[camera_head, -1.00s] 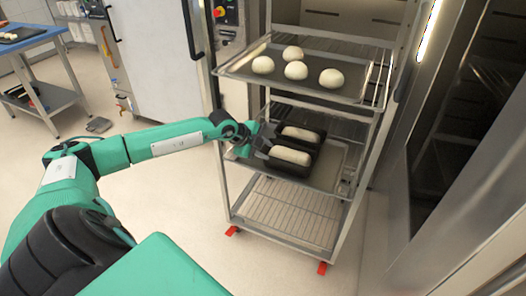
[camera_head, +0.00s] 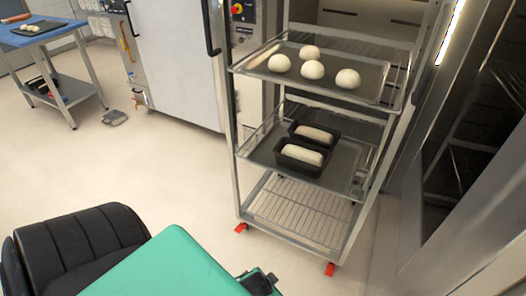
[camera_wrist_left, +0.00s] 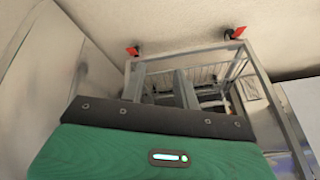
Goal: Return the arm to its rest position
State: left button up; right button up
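My left gripper (camera_wrist_left: 162,86) shows in the left wrist view with its two grey fingers apart and nothing between them. In the head view, only parts of my own body and arm show along the bottom edge, and the left gripper's fingers cannot be made out there. Beyond the fingers in the wrist view is the metal rack (camera_wrist_left: 262,105), upside down, with its red feet at the top. My right gripper is in neither view.
The wheeled rack (camera_head: 232,150) stands at centre right. Its upper tray (camera_head: 375,80) holds several dough balls; its lower tray (camera_head: 345,175) holds two black loaf tins (camera_head: 303,158) with dough. A blue-topped table (camera_head: 50,30) stands far left.

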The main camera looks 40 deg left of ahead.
pick_arm(q)
jog(key=s+d+f+g+h, duration=0.1)
jog(key=s+d+f+g, duration=0.1)
jog(key=s+d, duration=0.2)
jog(key=s, duration=0.3)
jog(key=shift+s+f+g+h, duration=0.2)
jog(key=shift+s+g+h, duration=0.1)
jog(key=shift+g, duration=0.1)
jog(key=shift+d, duration=0.1)
